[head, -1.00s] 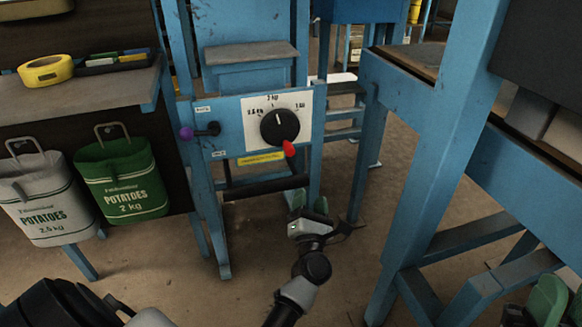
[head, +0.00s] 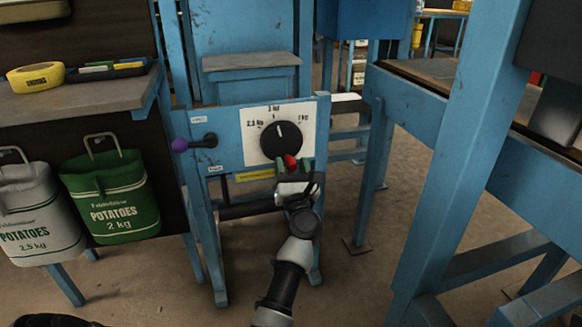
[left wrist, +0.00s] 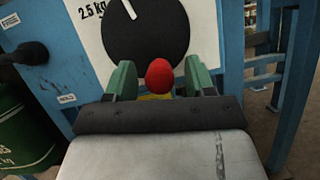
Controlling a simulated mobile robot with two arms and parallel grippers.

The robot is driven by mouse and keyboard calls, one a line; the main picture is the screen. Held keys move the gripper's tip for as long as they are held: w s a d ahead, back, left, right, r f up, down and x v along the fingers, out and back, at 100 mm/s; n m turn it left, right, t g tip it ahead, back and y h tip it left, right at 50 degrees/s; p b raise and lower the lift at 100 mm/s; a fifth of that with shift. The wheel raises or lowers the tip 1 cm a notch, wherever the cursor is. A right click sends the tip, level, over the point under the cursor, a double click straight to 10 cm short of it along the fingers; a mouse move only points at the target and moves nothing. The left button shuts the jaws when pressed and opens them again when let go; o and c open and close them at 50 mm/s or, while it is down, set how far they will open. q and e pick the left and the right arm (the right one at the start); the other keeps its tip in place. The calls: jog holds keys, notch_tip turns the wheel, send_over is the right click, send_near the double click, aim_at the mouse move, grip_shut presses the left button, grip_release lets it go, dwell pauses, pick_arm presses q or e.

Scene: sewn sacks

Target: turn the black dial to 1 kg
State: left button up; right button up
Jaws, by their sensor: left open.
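The black dial (head: 281,143) sits on a white plate on the blue frame, with labels 2.5 kg at left, one at top that looks like 2 kg, and 1 kg at right. Its white mark points almost straight up, near the top label. A red knob (head: 290,160) sits at its lower edge. The dial also shows in the left wrist view (left wrist: 145,40), with the red knob (left wrist: 159,77) between the green fingers. My left gripper (head: 292,167) is open, one finger on each side of the knob; contact cannot be told. My right gripper is out of view.
A purple-tipped lever (head: 200,143) sticks out left of the dial. A blue post (head: 455,170) stands at right. A dark bar (head: 245,208) crosses below the dial.

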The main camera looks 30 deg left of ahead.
pick_arm(q)
jog(key=shift+w+a+r, duration=0.15)
jog(key=shift+w+a, duration=0.05)
